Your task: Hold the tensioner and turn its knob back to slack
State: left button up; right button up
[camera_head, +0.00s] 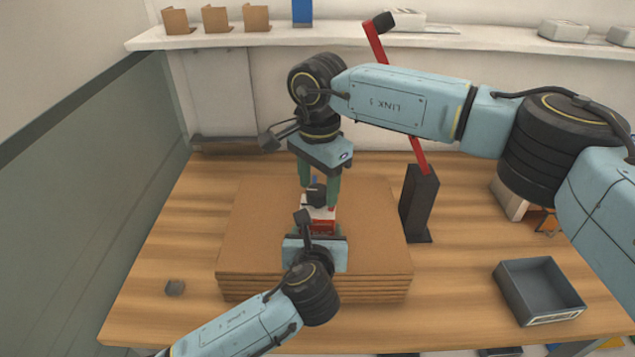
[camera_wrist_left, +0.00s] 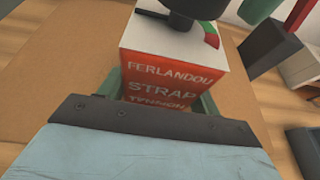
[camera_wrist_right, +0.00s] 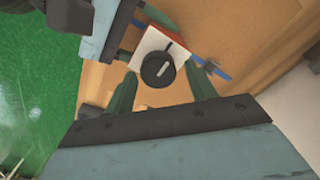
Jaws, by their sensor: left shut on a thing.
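The tensioner (camera_head: 322,226) is a red and white box on the cardboard stack. Its red lettered side fills the middle of the left wrist view (camera_wrist_left: 168,78). My left gripper (camera_head: 316,236) is shut on its body from the near side. The black knob (camera_wrist_right: 158,69) is on the white top and bears a white pointer line, slanting up-right in the right wrist view. A green and red mark (camera_wrist_left: 211,32) shows beside the knob. My right gripper (camera_head: 319,196) points down over the tensioner, its green fingers apart on either side of the knob. Contact with the knob cannot be told.
The cardboard stack (camera_head: 260,240) lies on the wooden table (camera_head: 160,250). A blue strap (camera_wrist_right: 217,71) shows beside the tensioner. A black post (camera_head: 418,200) with a red bar stands right of the stack.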

aim_at(318, 189)
pick_arm(q)
jog(key=shift+r, duration=0.15)
pick_arm(e)
jog(key=shift+o, duration=0.3)
notch_tip(318, 189, up, 12)
pick_arm(q)
jog(key=shift+w, duration=0.1)
dwell(0.4)
jog(key=o, duration=1.6)
jog(key=shift+o, duration=0.2)
